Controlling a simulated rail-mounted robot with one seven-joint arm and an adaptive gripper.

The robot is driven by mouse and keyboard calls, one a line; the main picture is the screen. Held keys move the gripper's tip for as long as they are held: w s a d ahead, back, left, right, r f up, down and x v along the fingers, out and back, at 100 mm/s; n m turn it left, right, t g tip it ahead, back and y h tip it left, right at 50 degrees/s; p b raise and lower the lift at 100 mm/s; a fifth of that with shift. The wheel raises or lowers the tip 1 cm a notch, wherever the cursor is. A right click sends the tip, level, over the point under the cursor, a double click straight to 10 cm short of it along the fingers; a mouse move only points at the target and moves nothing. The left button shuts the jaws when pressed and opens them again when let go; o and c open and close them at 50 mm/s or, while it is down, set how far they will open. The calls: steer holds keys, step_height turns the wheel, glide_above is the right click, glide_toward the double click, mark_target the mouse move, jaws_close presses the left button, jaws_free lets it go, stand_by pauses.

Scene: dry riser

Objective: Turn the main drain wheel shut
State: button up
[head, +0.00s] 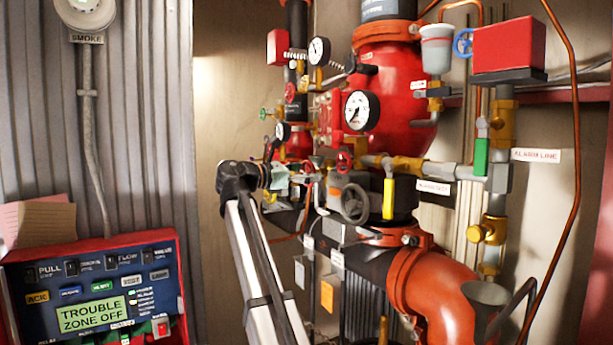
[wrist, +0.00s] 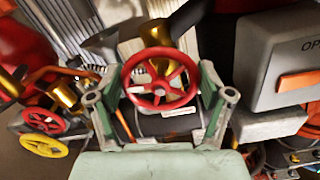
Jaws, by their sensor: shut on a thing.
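A red handwheel with several spokes (wrist: 160,82) sits between the two pale green fingers of my gripper (wrist: 164,88) in the wrist view. The fingers are closed on it from either side, at its left and right rim. I cannot read a label that names it as the main drain wheel. In the head view my gripper (head: 284,180) is at the left side of the riser pipework. A red wheel (head: 308,166) shows just right of it there, partly hidden.
In the wrist view a small red wheel (wrist: 43,120) and a yellow wheel (wrist: 45,147) are at left, and a grey box (wrist: 275,65) is close at right. In the head view a grey wheel (head: 355,203) and gauge (head: 362,110) are at right; an alarm panel (head: 95,290) is lower left.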

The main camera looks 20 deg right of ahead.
steer(key=m+b, duration=0.2)
steer(key=m, duration=0.2)
steer(key=shift+f+m, duration=0.1)
steer(key=shift+m, duration=0.2)
steer(key=m+b, duration=0.2)
steer(key=m, duration=0.1)
steer(key=shift+s+m, duration=0.1)
steer(key=shift+m, duration=0.3)
steer(key=m+b, duration=0.3)
steer(key=m, duration=0.1)
steer(key=shift+f, duration=0.15)
steer(key=m+b, duration=0.3)
steer(key=m, duration=0.2)
steer(key=shift+f+b, duration=0.1)
steer(key=shift+b, duration=0.25)
steer(key=m+b, duration=0.3)
steer(key=shift+m, duration=0.3)
steer(key=m+b, duration=0.3)
steer(key=shift+f+m, duration=0.1)
steer(key=shift+m, duration=0.2)
steer(key=m+b, duration=0.2)
steer(key=m, duration=0.1)
steer(key=shift+b, duration=0.3)
steer(key=shift+m+b, duration=0.9)
steer(key=shift+m, duration=0.9)
